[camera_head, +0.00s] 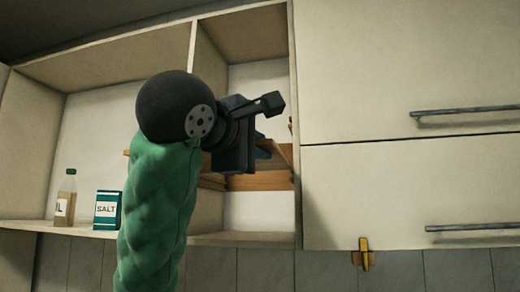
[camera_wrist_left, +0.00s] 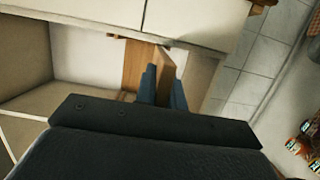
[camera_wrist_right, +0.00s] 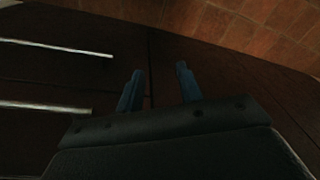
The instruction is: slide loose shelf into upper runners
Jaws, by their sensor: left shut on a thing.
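The loose shelf, a brown wooden board (camera_head: 275,152), is at the open right bay of the wall cabinet, tilted in the head view. My left gripper (camera_head: 265,140) is shut on it; its blue fingers (camera_wrist_left: 163,88) close on the board (camera_wrist_left: 168,62) in the left wrist view. My arm and wrist hide much of the board. A lighter wooden strip (camera_head: 260,183) runs across the bay below it. A small wooden piece (camera_head: 291,125) shows at the bay's right wall, perhaps a runner end. My right gripper (camera_wrist_right: 158,88) is open and empty, seen only in its wrist view.
Left of the divider, a bottle (camera_head: 65,197) and a salt box (camera_head: 106,210) stand on the cabinet floor. Two closed fronts with bar handles (camera_head: 465,111) are at the right. A yellow brass-like piece (camera_head: 363,254) hangs below them. Dark fronts with light handles (camera_wrist_right: 55,47) face my right gripper.

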